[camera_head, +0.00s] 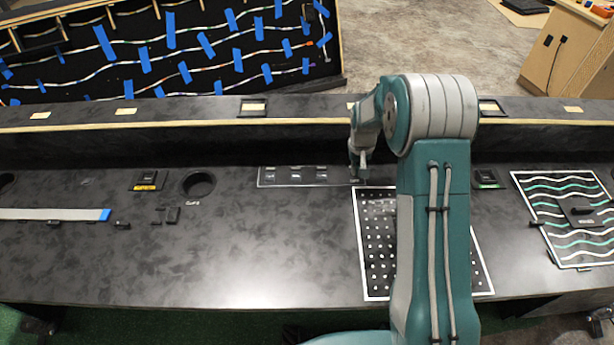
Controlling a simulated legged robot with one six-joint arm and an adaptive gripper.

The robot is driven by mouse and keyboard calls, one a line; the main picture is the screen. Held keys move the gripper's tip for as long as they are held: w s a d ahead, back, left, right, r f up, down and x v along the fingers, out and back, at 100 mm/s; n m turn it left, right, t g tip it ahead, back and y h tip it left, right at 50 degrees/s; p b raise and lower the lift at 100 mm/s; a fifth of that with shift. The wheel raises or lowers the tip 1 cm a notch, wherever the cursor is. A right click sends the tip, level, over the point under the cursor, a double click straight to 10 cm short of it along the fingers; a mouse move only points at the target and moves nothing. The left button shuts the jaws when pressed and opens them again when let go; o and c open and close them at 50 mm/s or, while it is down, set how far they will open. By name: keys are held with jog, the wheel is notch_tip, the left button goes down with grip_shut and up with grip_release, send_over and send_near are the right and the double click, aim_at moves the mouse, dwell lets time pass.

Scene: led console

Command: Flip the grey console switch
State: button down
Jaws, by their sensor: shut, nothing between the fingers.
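The black console desk (240,250) runs across the view. A white-outlined panel (264,176) with several small dark, light-edged parts lies near its back edge, left of my arm. These parts are too small to tell which one is the grey switch or how it is set. My gripper (358,177) is small in the view, points down and is shut and empty. It is at the right end of this panel; whether it touches anything there cannot be told. My teal and grey arm hides part of the desk behind it.
A white-bordered board (374,292) with rows of white squares lies partly behind my arm. A striped panel (570,250) is at the right. A round hole (199,184) and a grey strip (50,214) are at the left. A raised ledge (200,140) runs along the back.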

jog(key=shift+w, duration=0.8)
jog(key=shift+r, duration=0.1)
jog(key=shift+s+r, duration=0.2)
jog(key=shift+r, duration=1.5)
jog(key=shift+s+r, duration=0.2)
jog(key=shift+r, duration=1.5)
